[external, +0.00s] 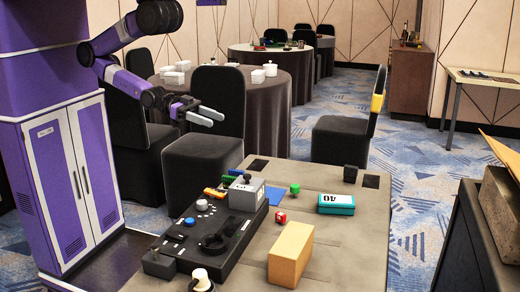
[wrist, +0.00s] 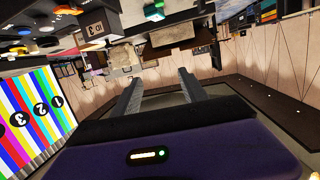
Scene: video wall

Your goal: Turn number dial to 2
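A black control panel (external: 222,262) lies on the grey table. My gripper (external: 212,115) is above and behind the panel, in front of a black chair, apart from everything. Its two fingers are apart and empty, as the wrist view (wrist: 162,80) also shows. No dial is clear in the wrist view.
A striped numbered board (wrist: 38,115) shows at the left of the wrist view.

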